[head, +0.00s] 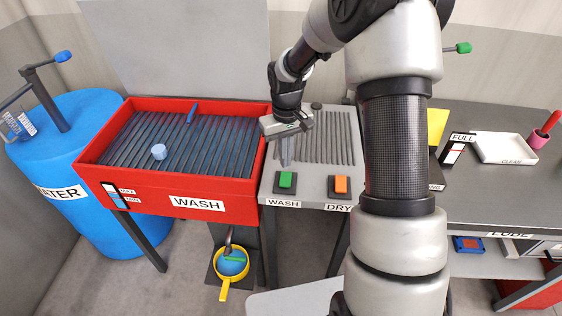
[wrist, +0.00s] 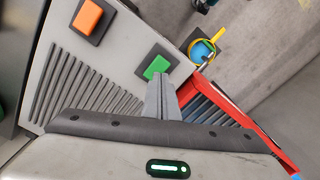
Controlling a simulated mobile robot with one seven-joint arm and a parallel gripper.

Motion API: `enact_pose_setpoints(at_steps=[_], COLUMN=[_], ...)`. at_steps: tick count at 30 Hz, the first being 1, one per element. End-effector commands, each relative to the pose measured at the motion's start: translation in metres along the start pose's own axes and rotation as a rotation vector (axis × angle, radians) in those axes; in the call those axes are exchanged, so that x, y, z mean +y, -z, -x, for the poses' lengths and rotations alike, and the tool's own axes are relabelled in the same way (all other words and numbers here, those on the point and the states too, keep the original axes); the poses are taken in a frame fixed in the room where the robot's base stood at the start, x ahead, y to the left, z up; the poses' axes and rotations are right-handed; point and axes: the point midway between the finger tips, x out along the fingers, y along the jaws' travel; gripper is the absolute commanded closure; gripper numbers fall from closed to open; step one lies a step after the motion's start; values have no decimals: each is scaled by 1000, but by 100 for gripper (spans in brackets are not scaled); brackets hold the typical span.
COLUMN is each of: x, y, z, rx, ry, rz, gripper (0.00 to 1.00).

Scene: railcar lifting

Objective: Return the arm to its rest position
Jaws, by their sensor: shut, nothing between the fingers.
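My gripper (head: 285,160) is shut and empty, with its fingers pointing down over the grey panel, just above and behind the green WASH button (head: 287,180). In the wrist view my gripper's fingers (wrist: 160,88) are together, with the green button (wrist: 157,66) just past their tips. I cannot tell from these views whether the fingertips touch anything. The orange DRY button (head: 341,186) is to the right of the green one, and it also shows in the wrist view (wrist: 88,15). My arm rises from the gripper and bends over to the right.
The red WASH basin (head: 150,196) with a dark slatted grate is left of the panel. A blue WATER barrel (head: 70,215) stands farther left. A dark bench (head: 490,200) with a white CLEAN tray (head: 505,160) is right.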

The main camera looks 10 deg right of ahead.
Motion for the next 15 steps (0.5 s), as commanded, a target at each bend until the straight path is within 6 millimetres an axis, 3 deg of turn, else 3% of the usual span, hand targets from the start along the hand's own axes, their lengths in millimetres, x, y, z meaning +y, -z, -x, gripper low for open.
enact_pose_setpoints(at_steps=[5, 8, 11, 15], x=[0, 0, 0, -3], y=[0, -3, -12, -43], z=[1, 14, 48, 112], rx=[1, 14, 45, 112], ry=[-1, -11, -38, -85], rz=[0, -2, -10, -38], gripper=[100, 100, 100, 100])
